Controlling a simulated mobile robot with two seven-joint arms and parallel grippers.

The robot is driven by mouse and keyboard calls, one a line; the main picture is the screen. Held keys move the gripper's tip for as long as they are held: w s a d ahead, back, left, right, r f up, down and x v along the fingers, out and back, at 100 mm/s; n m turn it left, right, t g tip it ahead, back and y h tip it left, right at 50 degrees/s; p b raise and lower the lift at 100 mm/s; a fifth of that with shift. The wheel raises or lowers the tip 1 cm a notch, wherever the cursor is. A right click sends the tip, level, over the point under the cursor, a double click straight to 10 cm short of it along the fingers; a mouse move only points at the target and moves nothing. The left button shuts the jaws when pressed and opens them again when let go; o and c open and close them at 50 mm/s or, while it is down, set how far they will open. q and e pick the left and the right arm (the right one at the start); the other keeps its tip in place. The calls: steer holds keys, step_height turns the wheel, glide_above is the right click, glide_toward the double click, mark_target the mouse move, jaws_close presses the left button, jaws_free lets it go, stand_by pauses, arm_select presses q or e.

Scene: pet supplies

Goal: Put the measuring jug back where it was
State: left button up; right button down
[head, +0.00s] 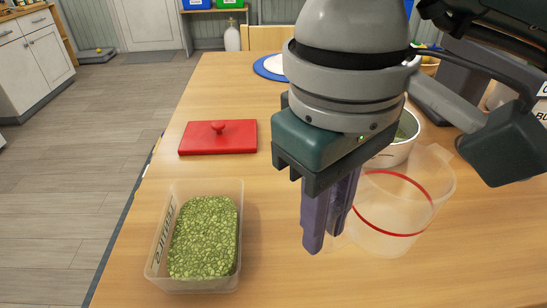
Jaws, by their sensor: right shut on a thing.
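The clear measuring jug (412,228) with a red line around it is on the right of the head view, at the near part of the wooden table. It looks upright; I cannot tell whether its base touches the table. My right gripper (326,238) comes down at the jug's left side, its purple fingers shut on the jug there. The fingers and wrist hide the grip point and part of the jug's rim. My left gripper is not in view.
A clear bin of green pellets (204,236) stands left of the gripper. A red lid with a knob (218,144) lies behind it. A white pot (398,154) stands just behind the jug, and a blue-rimmed plate (268,67) farther back. Bare table (262,190) lies between bin and gripper.

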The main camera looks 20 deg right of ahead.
steer(key=shift+f, duration=3.1)
steer(key=shift+f, duration=0.15)
steer(key=c, duration=0.8)
jaws_free()
steer(key=shift+o, duration=0.2)
steer(key=r, duration=1.2)
steer(key=shift+s+a+r, duration=0.1)
steer(key=shift+a+r, duration=0.1)
steer(key=shift+a, duration=0.1)
